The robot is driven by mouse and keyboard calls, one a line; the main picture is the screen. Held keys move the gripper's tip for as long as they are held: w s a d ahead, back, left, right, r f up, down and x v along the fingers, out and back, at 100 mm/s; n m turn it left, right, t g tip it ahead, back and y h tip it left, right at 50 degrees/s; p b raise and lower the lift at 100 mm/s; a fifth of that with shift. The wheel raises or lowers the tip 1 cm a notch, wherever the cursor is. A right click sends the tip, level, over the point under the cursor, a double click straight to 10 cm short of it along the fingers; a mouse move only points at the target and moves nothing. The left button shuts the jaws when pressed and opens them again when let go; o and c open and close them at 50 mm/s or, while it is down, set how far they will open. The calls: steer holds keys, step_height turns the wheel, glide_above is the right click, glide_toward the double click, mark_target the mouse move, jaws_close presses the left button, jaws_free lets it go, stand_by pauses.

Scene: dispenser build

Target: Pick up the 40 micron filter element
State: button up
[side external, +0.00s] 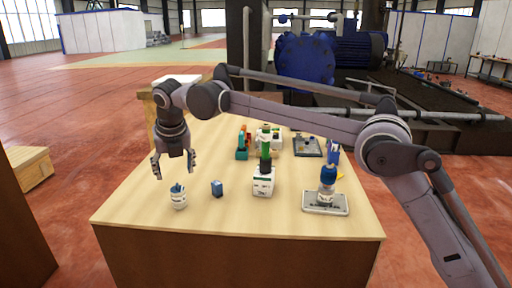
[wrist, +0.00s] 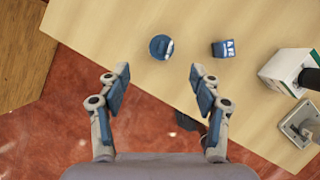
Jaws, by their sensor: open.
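A small round white and blue piece (side external: 178,197) stands on the table near its left front; in the wrist view it is a blue disc with a white mark (wrist: 161,47). A small blue block (side external: 217,188) stands to its right, with white print on top in the wrist view (wrist: 223,48). The labels are too small to tell which is the 40 micron filter element. My gripper (side external: 174,167) is open and empty, pointing down above the round piece's level. In the wrist view my gripper (wrist: 158,90) has the round piece beyond its fingertips, apart from them.
A white box with a green and black bottle (side external: 264,181) stands right of the block. A blue and white unit on a grey plate (side external: 325,202) is further right. Green and orange items (side external: 242,143) and a dark tray (side external: 307,147) are behind. The front table surface is clear.

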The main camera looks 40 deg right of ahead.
mark_target(177, 186)
steer(key=x, duration=1)
steer(key=shift+d+f, duration=0.1)
steer(key=shift+f, duration=0.15)
steer(key=c, duration=1.3)
